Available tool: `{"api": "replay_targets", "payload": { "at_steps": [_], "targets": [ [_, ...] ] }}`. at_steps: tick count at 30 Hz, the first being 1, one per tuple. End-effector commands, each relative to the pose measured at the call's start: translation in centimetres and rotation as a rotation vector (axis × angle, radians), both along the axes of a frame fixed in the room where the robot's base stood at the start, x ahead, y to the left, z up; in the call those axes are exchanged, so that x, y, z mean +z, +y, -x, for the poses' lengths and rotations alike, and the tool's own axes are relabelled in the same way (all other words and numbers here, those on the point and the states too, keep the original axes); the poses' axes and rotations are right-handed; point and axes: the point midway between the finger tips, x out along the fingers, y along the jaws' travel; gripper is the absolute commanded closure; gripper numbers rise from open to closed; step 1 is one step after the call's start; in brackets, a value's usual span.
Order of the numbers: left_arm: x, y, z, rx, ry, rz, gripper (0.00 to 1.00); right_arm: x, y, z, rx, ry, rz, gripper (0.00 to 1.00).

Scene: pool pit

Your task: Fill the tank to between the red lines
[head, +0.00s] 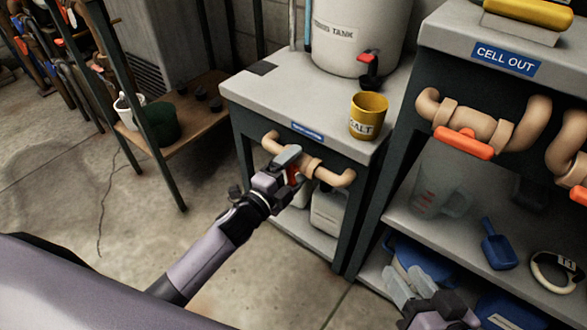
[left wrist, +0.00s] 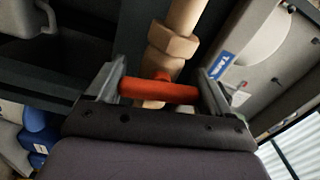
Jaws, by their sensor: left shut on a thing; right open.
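A white cylindrical tank (head: 358,42) stands on a grey-topped stand, its top cut off by the picture edge. No red lines show on its visible part. A tan pipe (head: 335,177) with an orange-red valve handle (left wrist: 150,89) runs along the stand's front, below a small blue label. My left gripper (head: 288,166) is at this pipe, shut on the handle, with one finger at each end of it in the left wrist view (left wrist: 160,88). My right gripper (head: 410,284) is open and empty at the bottom, before the right unit's lower shelf.
A yellow SALT cup (head: 368,122) stands near the stand top's front edge, below the tank's red-handled tap (head: 368,60). The CELL OUT unit on the right has another orange-handled valve (head: 463,143). Its shelf holds a clear jug (head: 428,192) with red marks and a blue scoop (head: 497,246).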

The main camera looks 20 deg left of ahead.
Motion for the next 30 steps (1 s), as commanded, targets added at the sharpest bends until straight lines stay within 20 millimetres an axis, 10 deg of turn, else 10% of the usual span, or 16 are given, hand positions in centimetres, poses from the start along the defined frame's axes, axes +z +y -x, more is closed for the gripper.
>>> {"api": "replay_targets", "payload": {
  "at_steps": [26, 27, 30],
  "targets": [
    [0.00, 0.43, -0.13, 0.009, -0.065, -0.187, 0.50, 0.21, 0.44, -0.11, 0.009, -0.003, -0.023, 0.57],
    [0.00, 0.44, -0.14, 0.009, -0.065, -0.187, 0.13, 0.21, 0.44, -0.11, 0.008, -0.003, -0.023, 0.57],
    [0.00, 0.37, -0.11, 0.008, -0.064, -0.186, 0.00, 0.21, 0.43, -0.12, 0.009, -0.003, -0.022, 0.57]
  ]
}}
